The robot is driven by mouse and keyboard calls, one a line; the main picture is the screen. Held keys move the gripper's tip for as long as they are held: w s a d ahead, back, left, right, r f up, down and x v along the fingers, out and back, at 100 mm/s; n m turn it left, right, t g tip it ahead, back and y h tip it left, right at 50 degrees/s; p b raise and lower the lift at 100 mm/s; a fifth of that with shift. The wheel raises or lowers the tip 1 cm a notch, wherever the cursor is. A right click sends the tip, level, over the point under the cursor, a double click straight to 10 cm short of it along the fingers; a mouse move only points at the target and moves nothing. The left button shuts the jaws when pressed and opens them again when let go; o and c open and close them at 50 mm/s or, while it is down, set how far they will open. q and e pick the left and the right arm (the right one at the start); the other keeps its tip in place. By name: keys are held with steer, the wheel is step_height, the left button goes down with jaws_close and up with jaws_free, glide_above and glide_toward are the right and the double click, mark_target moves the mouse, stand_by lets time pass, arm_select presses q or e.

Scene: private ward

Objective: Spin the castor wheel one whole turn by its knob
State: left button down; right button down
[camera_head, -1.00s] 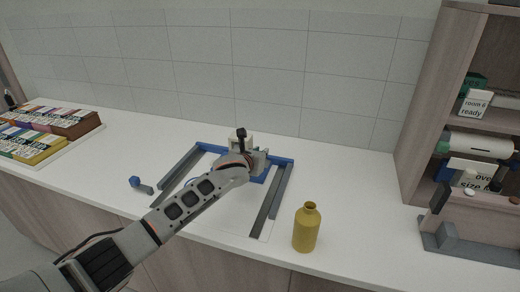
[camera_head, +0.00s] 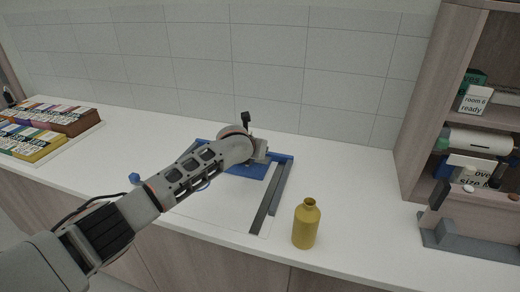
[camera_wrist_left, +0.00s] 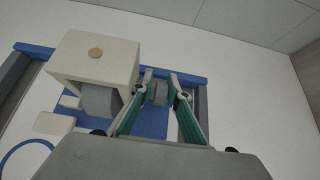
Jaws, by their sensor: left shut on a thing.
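In the left wrist view a cream block-like housing (camera_wrist_left: 95,58) with a round brass-coloured spot stands over a grey wheel (camera_wrist_left: 100,103). Both are on a blue base plate (camera_wrist_left: 150,126), which also shows in the head view (camera_head: 249,171). My left gripper (camera_wrist_left: 159,86) has its teal fingers shut on a small grey knob (camera_wrist_left: 154,99) just right of the wheel. In the head view my left gripper (camera_head: 260,151) is above the blue plate, and my wrist hides the housing and wheel. My right gripper is not in view.
Grey rails (camera_head: 270,197) run towards the counter's front edge. A yellow bottle (camera_head: 306,225) stands at the front right. A small blue item (camera_head: 134,179) lies left of my arm. A tray of boxes is at far left, shelves at right, and a tiled wall behind.

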arm_select(q)
steer(key=c, duration=1.9)
jaws_free()
steer(key=shift+f, duration=0.2)
steer(key=shift+r, duration=0.1)
steer(key=shift+v, duration=6.05)
